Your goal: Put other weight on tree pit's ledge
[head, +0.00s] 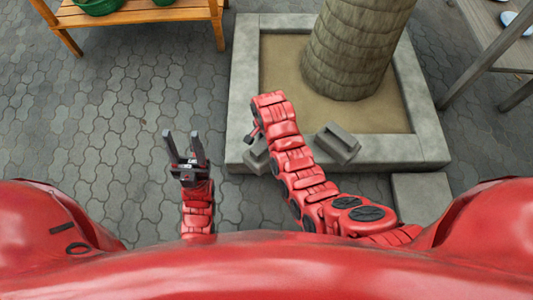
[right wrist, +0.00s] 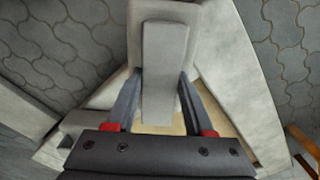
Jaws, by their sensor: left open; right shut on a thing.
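The tree pit has a pale concrete ledge (head: 415,150) around sand and a trunk. One grey weight (head: 338,144) with a raised bar handle sits on the front ledge, right of my right forearm. The other grey weight (head: 256,157) is at the front-left ledge, partly hidden by my right arm. My right gripper (right wrist: 160,100) is shut on this weight's handle (right wrist: 164,60); its fingers lie on both sides. I cannot tell whether the weight touches the ledge. In the head view the right fingers are mostly hidden. My left gripper (head: 183,136) is open and empty above the paving.
A wooden bench (head: 140,14) with green pots (head: 97,6) stands at the top left. A grey-topped table (head: 490,35) is at the top right. The trunk (head: 355,45) rises from the pit. A concrete block (head: 422,195) lies before its right corner. Paving at left is clear.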

